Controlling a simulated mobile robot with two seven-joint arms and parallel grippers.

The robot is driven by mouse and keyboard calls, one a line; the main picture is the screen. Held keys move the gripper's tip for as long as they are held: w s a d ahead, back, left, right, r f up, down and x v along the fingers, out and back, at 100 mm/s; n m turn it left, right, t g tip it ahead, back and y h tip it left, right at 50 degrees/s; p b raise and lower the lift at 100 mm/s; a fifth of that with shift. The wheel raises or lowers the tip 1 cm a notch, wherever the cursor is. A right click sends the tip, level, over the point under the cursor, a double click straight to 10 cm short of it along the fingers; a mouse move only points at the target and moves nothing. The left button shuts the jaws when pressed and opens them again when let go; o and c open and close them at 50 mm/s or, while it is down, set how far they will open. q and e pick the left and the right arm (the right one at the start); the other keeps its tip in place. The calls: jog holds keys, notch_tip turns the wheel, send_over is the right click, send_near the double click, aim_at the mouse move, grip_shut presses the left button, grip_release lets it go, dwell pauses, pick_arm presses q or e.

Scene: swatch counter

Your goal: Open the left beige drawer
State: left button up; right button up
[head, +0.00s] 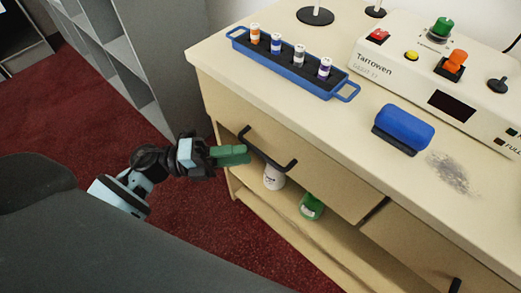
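The left beige drawer (325,181) is in the counter's front, under the worktop, and looks shut. Its black bar handle (272,155) runs slantwise across the front. My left gripper (246,154) comes in from the left, with its green fingertips at the left part of the handle. The fingers look close together, one just above the other. I cannot tell whether they touch the handle or have any of it between them. My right gripper is not in view.
Below the drawer, an open shelf (290,228) holds a white bottle (273,178) and a green container (312,207). Another drawer (420,245) is to the right. Grey shelving stands at the left.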

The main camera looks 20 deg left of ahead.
aim_at(261, 151)
pick_arm(q)
jog(key=shift+x, duration=2.7)
jog(key=shift+c, duration=0.2)
grip_shut()
